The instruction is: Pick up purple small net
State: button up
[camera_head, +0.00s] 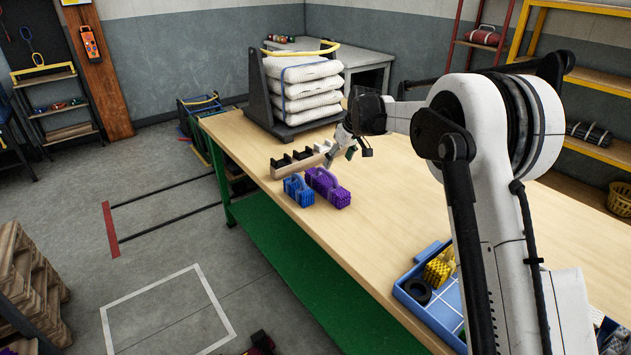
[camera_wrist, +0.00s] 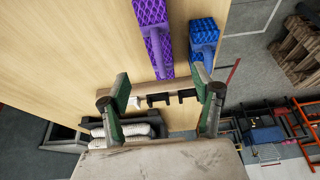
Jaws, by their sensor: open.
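The purple small net (camera_head: 329,187) lies on the wooden table, close to its left edge, just right of a blue net (camera_head: 298,190). In the wrist view the purple net (camera_wrist: 153,32) is at the top middle, with a lighter purple strap along it. My gripper (camera_head: 342,152) is above the table, just beyond the purple net.
The blue net (camera_wrist: 203,40) sits close beside the purple one. A wooden rack with dark slots (camera_head: 300,160) stands behind the nets. A stand of folded white nets (camera_head: 303,90) is at the table's far end. A blue tray (camera_head: 445,312) with a yellow net is nearer. The table middle is clear.

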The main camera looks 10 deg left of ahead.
aim_at(329, 174)
jog(key=shift+w+a+f, duration=0.5)
jog(key=shift+a+f, duration=0.1)
jog(key=shift+f, duration=0.05)
jog(key=x, duration=0.8)
jog(key=shift+s+d, duration=0.1)
jog(key=shift+d+x, duration=0.2)
jog(key=shift+x, duration=2.45)
jog(key=shift+c, duration=0.2)
jog(key=c, duration=1.3)
